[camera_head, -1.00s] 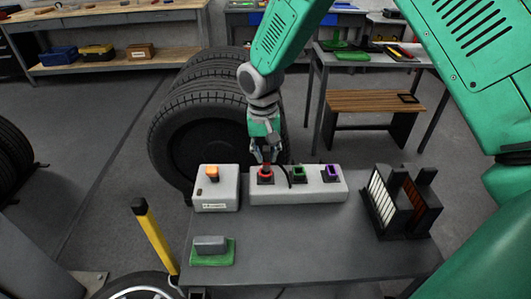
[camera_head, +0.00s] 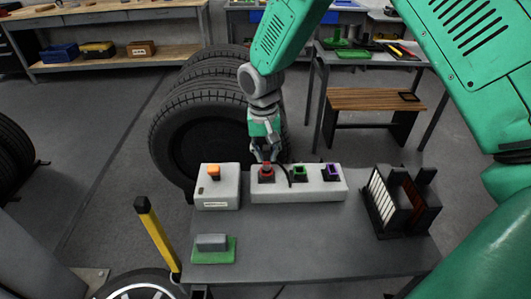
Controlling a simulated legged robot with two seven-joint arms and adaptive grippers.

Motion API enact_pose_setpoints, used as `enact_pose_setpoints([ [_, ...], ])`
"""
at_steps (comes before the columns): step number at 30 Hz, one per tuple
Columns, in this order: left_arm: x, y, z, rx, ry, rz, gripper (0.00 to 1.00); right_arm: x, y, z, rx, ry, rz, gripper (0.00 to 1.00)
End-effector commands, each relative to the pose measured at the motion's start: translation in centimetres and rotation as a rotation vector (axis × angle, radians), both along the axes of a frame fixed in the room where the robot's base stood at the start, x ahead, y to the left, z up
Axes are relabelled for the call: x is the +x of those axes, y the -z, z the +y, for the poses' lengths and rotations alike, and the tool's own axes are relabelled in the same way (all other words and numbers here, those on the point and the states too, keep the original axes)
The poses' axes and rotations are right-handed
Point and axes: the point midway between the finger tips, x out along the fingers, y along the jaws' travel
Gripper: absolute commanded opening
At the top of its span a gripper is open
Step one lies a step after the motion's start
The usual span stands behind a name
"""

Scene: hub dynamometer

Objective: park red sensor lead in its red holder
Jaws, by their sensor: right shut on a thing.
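The red holder (camera_head: 266,179) is the leftmost of three coloured sockets on the long light-grey block. The red sensor lead (camera_head: 266,168) is at the red holder, directly beneath my right gripper. My right gripper (camera_head: 266,157) points down over the holder and is shut on the red lead. The fingers hide much of the lead, and I cannot tell how deep it sits. A dark cable runs down beside the gripper to the right. My left gripper is not in view.
The grey block also has a green holder (camera_head: 300,173) and a purple holder (camera_head: 333,171). A grey box with an orange button (camera_head: 213,172) stands left of it. A green pad with a grey block (camera_head: 212,243) lies in front. A black rack (camera_head: 398,200) stands right. The middle tabletop is clear.

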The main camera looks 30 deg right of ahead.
Motion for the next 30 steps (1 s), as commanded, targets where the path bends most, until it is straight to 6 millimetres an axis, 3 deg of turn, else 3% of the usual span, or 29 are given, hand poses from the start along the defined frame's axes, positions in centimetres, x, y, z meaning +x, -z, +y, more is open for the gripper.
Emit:
enact_pose_setpoints([
  [30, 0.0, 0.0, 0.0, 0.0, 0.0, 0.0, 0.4, 0.0, 1.1, 0.0, 0.0, 0.0, 0.0, 0.0],
])
